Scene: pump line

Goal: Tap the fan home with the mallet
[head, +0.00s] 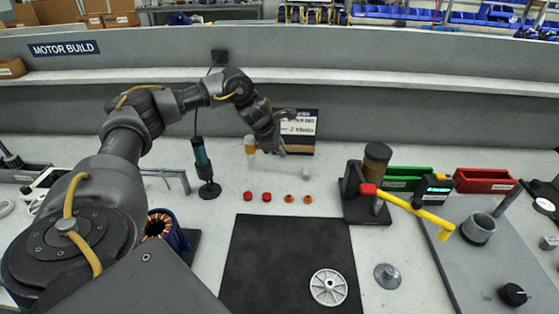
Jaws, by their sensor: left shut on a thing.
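My left gripper (277,149) hangs over the back of the bench, beside the small sign. It is shut on what looks like the mallet (250,146), whose small upright head has an amber upper end and a pale lower end. The gripper largely hides the handle. A pale grey spoked wheel, which looks like the fan (328,287), lies on the black mat (270,250) near the front. The gripper and mallet are well behind it and apart from it. My right gripper is not in view.
A black press-like fixture (364,208) with a brown cylinder and yellow lever (420,211) stands right of the mat. A grey flanged part (387,276) lies beside the mat. Red caps (266,196) and orange rings (288,198) sit behind it. A wound stator (165,229) is left. The mat's middle is clear.

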